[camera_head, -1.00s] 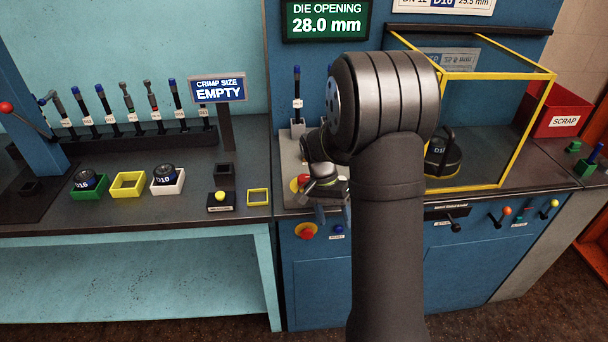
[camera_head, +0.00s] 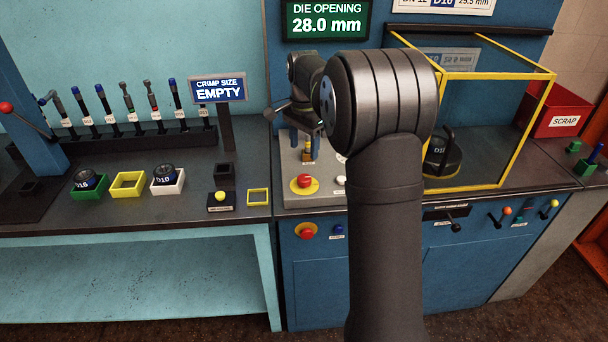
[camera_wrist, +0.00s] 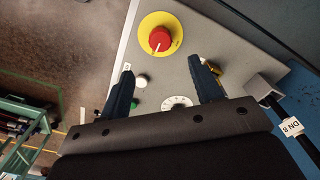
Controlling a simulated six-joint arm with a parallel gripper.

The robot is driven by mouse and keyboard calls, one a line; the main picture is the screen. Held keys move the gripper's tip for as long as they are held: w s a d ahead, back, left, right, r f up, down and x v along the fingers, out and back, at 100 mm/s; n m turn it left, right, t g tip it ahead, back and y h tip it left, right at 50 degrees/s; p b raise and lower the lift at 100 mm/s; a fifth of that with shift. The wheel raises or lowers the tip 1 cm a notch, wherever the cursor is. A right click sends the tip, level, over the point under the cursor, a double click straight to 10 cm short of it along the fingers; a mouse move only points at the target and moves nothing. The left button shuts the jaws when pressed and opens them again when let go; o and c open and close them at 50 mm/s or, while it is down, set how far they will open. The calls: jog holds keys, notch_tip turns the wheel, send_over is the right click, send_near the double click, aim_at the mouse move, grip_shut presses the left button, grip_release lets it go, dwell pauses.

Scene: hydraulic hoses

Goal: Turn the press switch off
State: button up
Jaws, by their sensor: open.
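A red rotary knob on a yellow disc (camera_head: 304,182), seemingly the press switch, sits on the grey sloped panel (camera_head: 318,200). In the wrist view the red knob (camera_wrist: 160,40) carries a white mark pointing toward the lower left of its disc. My gripper (camera_head: 305,133) is above and behind the knob, clear of it. In the wrist view my gripper (camera_wrist: 163,84) has its two blue fingers wide apart with nothing between them. The knob lies beyond the fingertips.
A white button (camera_wrist: 141,80), a green button (camera_wrist: 135,104) and a white dial (camera_wrist: 177,102) lie near the fingers. A brass-coloured part (camera_wrist: 214,70) is by one finger. A red button (camera_head: 307,231) is on the cabinet front. A green display (camera_head: 326,20) reads 28.0 mm.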

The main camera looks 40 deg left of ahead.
aim_at(304, 177)
notch_tip(304, 177, down, 10)
jog(key=shift+f, duration=0.25)
jog(key=c, duration=1)
